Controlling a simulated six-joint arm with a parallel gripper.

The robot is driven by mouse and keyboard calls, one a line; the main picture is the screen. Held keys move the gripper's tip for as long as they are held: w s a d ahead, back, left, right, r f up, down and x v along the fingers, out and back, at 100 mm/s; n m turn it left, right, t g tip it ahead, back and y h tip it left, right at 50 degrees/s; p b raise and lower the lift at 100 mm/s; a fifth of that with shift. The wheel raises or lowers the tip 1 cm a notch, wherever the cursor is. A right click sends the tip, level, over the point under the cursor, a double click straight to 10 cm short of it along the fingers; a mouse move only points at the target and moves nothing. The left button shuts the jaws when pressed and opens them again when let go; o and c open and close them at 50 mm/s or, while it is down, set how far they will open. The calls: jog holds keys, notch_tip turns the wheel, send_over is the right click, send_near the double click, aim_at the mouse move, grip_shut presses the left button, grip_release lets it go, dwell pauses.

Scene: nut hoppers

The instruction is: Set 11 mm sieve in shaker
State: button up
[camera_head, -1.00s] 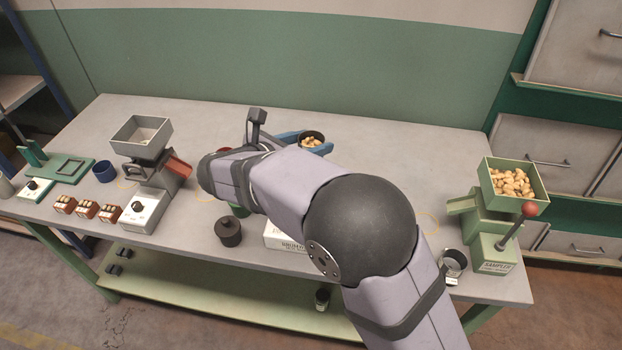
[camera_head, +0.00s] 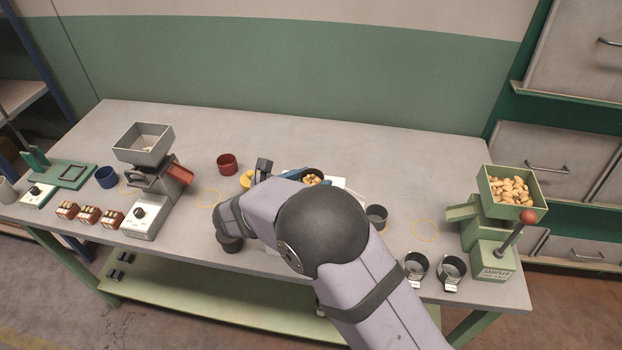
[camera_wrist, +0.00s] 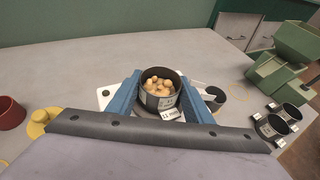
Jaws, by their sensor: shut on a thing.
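My gripper (camera_wrist: 158,88) has blue fingers, shut on either side of a dark round sieve (camera_wrist: 160,103) holding nuts. A white tag on the sieve's front appears to read 11 mm. In the head view the sieve (camera_head: 312,171) shows partly behind my arm, upright over mid-table. A white plate (camera_wrist: 103,97) shows beneath it; I cannot tell whether they touch.
A dark cup (camera_head: 376,215), two tagged cups (camera_head: 415,266) and the green sampler (camera_head: 490,240) are right. The back of the table is clear.

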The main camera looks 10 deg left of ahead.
jog(key=shift+f, duration=0.2)
jog(key=o, duration=1.2)
jog(key=shift+f, duration=0.1)
jog(key=shift+r, duration=0.4)
jog(key=shift+s+a, duration=0.2)
jog(key=shift+s, duration=0.15)
jog(key=b+v, duration=0.2)
jog(key=v, duration=0.9)
jog(key=shift+d+r, duration=0.1)
